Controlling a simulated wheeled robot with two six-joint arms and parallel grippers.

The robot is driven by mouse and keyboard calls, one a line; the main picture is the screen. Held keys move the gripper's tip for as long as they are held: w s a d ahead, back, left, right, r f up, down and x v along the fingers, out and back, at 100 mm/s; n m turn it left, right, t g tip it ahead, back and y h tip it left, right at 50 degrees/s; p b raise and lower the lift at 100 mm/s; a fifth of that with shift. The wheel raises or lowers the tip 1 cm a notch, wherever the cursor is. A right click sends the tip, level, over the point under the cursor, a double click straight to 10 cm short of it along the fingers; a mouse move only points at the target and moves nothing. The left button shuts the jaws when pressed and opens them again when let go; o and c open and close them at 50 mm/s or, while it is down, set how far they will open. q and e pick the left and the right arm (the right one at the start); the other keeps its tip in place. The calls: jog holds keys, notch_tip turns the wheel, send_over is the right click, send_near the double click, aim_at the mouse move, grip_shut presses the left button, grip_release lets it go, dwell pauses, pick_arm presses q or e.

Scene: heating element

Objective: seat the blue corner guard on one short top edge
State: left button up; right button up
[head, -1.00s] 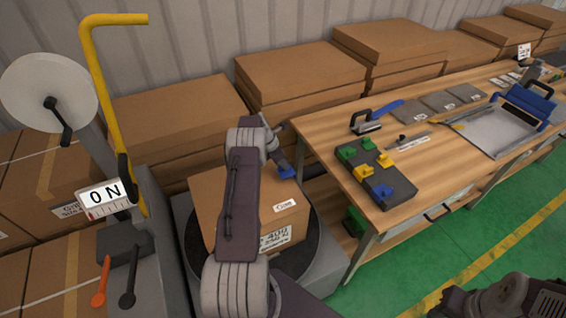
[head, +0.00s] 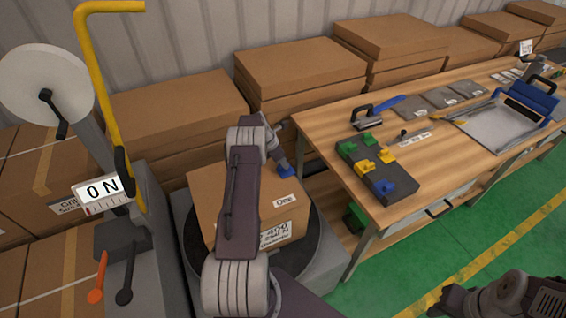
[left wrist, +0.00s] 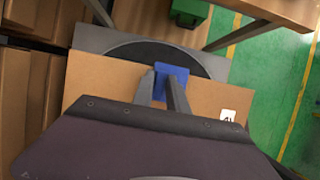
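A cardboard box (head: 222,200) with white labels stands on the dark round turntable (head: 191,240). My left arm reaches over the box. My left gripper (head: 281,163) is at the box's far right top edge, with a blue corner guard (head: 287,171) at its fingertips. In the left wrist view the two fingers (left wrist: 163,92) stand either side of the blue guard (left wrist: 172,71), which lies at the box's (left wrist: 110,82) far edge. Whether it sits fully down on the edge is unclear. Part of my right arm (head: 510,298) shows at the lower right; its fingertips are unclear.
A rack (head: 350,158) on the wooden bench (head: 322,126) holds green, yellow and blue guards. A yellow-handled post with a 0 N display (head: 103,188) stands left of the turntable. Stacked cartons (head: 300,70) line the wall. Green floor is open at the right.

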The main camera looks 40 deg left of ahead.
pick_arm(q)
jog(key=shift+o, duration=1.3)
jog(key=b+v, duration=0.1)
jog(key=v, duration=0.8)
